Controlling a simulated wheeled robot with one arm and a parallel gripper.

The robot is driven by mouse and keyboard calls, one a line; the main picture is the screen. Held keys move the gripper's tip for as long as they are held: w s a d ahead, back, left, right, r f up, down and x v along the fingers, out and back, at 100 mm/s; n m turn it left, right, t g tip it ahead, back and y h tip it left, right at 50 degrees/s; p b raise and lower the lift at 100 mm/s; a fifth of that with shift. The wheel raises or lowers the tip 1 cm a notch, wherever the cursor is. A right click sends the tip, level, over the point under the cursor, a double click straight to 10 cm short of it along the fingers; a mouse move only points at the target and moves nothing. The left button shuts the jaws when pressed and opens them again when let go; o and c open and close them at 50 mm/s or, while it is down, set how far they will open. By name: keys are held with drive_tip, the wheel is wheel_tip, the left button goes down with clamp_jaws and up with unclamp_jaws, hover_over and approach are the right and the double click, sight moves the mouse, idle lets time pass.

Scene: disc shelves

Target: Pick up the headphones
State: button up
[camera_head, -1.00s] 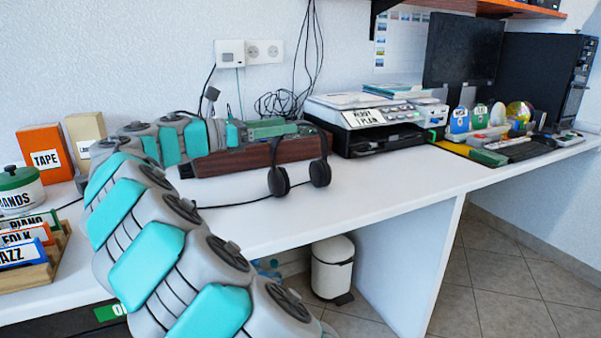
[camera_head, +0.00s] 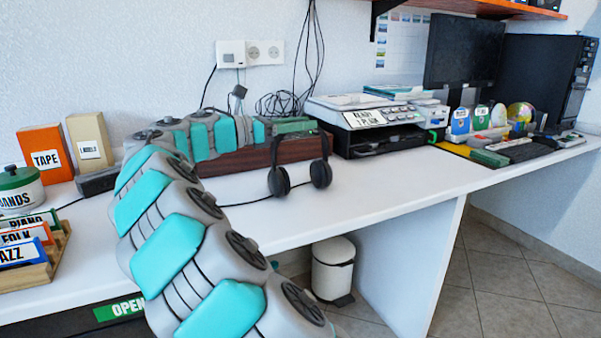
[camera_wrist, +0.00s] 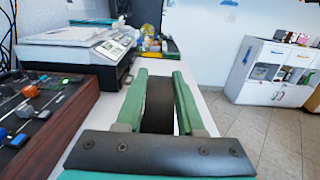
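The black headphones (camera_head: 279,181) stand upright on the white desk, earcups down and headband up, in front of a wooden-sided mixer. My gripper (camera_head: 312,126) is at the top of the headband, its green fingers partly hidden in the head view. In the wrist view my gripper (camera_wrist: 160,74) is open, with a green finger on each side of the dark headband (camera_wrist: 158,105). A pale gap shows between the band and the right finger. The band looks close to the left finger; contact cannot be told. The earcups are hidden in the wrist view.
The wooden mixer (camera_head: 240,158) with knobs is just behind the headphones. A printer (camera_head: 385,120) stands to the right. A tape box (camera_head: 45,152) and a rack of labelled cards (camera_head: 35,258) are at left. The desk in front (camera_head: 380,185) is clear.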

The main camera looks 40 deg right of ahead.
clamp_jaws()
idle(0.9)
